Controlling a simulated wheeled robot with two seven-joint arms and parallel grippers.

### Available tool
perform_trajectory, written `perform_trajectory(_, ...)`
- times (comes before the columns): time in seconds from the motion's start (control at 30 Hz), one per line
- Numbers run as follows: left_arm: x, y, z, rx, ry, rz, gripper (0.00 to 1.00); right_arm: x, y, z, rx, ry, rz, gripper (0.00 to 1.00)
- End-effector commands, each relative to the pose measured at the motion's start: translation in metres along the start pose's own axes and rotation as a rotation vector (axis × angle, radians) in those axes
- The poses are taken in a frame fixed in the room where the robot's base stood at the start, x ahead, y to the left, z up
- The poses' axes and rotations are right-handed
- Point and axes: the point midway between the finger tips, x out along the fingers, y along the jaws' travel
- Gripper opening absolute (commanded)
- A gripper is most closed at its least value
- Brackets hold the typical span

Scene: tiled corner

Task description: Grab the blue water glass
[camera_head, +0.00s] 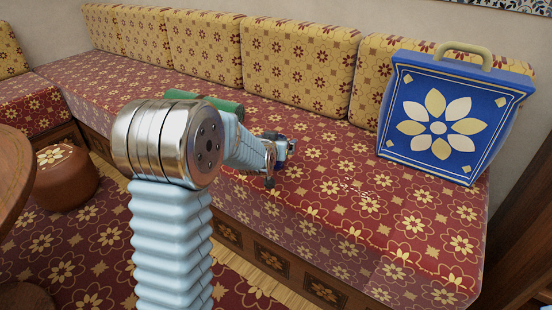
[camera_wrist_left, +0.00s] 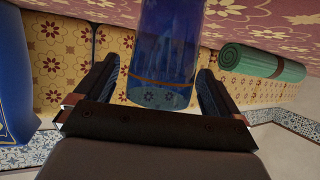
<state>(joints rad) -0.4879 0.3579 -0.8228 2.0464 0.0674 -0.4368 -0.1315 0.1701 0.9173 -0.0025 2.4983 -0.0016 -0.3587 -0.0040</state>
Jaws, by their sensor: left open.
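The blue water glass (camera_wrist_left: 163,50) is translucent and stands between the two fingers of my left gripper (camera_wrist_left: 158,80) in the left wrist view. In the head view my left gripper (camera_head: 271,160) is low over the red patterned bench, partly behind my own arm. A small blue part of the glass (camera_head: 290,146) shows beside it.
A blue bag with a flower pattern (camera_head: 437,122) leans on the cushions at the right. Patterned cushions (camera_head: 298,66) line the back. The bench front is clear.

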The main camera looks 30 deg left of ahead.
Motion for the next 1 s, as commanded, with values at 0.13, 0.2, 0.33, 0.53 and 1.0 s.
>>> perform_trajectory(0.13, 0.0, 0.0, -0.001, 0.0, 0.0, 0.0, 0.97, -0.001, 0.0, 0.0, 0.0, 0.0, 0.0, 0.43)
perform_trajectory(0.2, -0.001, 0.0, 0.0, -0.001, 0.0, 0.0, 0.88, -0.001, 0.0, 0.0, 0.0, 0.0, 0.0, 0.43)
perform_trajectory(0.33, -0.001, 0.0, 0.0, -0.001, 0.0, 0.0, 0.68, -0.001, 0.0, 0.0, 0.0, 0.0, 0.0, 0.43)
perform_trajectory(0.53, -0.001, 0.0, 0.0, -0.001, 0.0, 0.0, 0.37, -0.001, 0.0, 0.0, 0.0, 0.0, 0.0, 0.43)
perform_trajectory(1.0, -0.009, 0.001, -0.022, -0.001, 0.004, 0.001, 0.37, -0.01, -0.003, -0.001, 0.0, 0.002, 0.001, 0.43)
